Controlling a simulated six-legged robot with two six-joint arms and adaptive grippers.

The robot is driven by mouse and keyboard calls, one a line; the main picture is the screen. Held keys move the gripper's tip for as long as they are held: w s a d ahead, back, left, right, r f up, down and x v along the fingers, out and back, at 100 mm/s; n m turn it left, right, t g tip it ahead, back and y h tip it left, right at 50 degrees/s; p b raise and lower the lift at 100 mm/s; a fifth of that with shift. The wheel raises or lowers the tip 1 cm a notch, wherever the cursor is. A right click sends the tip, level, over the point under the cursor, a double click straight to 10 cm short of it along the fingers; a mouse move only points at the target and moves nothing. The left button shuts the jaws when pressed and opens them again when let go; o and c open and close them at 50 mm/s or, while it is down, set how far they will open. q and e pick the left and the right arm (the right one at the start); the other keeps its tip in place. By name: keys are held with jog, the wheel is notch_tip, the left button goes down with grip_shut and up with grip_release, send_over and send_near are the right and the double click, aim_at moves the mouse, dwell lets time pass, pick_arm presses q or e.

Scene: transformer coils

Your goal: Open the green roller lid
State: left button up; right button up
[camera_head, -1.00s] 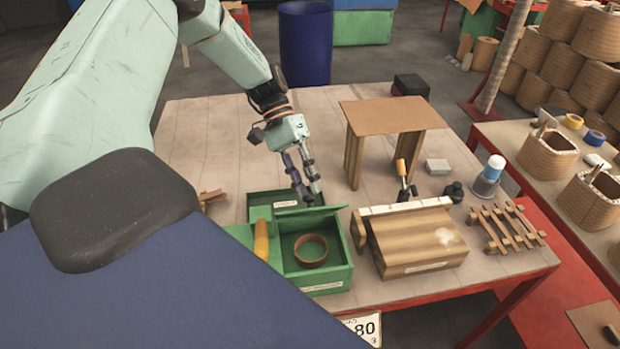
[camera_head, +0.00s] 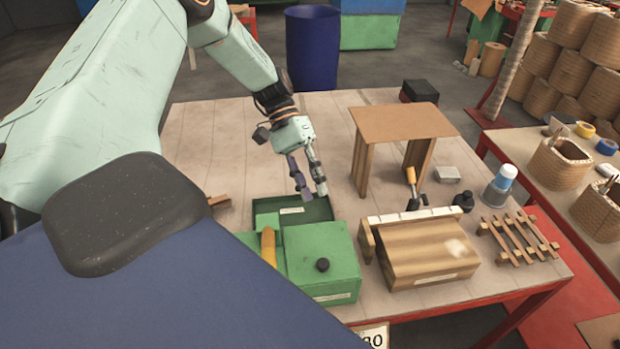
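The green box (camera_head: 335,288) stands at the front left of the table. Its green lid (camera_head: 322,250) lies flat and shut over the top, with a black round knob (camera_head: 322,265) near its front edge. The inside of the box is hidden. A green tray (camera_head: 318,210) lies just behind it. My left gripper (camera_head: 312,194) is above and behind the lid, over the tray. It points down, its two fingers a little apart and nothing between them. It appears clear of the lid and knob. My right gripper is not in view.
An orange handle (camera_head: 268,245) stands up left of the lid. A wooden block (camera_head: 425,255) is to the right, with a brown stand (camera_head: 400,122) behind it. A slatted wooden rack (camera_head: 518,238) lies further right. The table behind my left gripper is mostly bare.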

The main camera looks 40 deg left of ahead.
pick_arm(q)
jog(key=o, duration=0.4)
jog(key=shift+w+d, duration=0.15)
jog(key=shift+d, duration=0.05)
jog(key=shift+c, duration=0.2)
jog(key=shift+a, duration=0.1)
jog(key=shift+a, duration=0.2)
jog(key=v, duration=1.1)
jog(key=shift+a+r, duration=0.2)
jog(key=shift+r, duration=0.15)
jog(key=shift+a, duration=0.15)
jog(key=shift+f, duration=0.1)
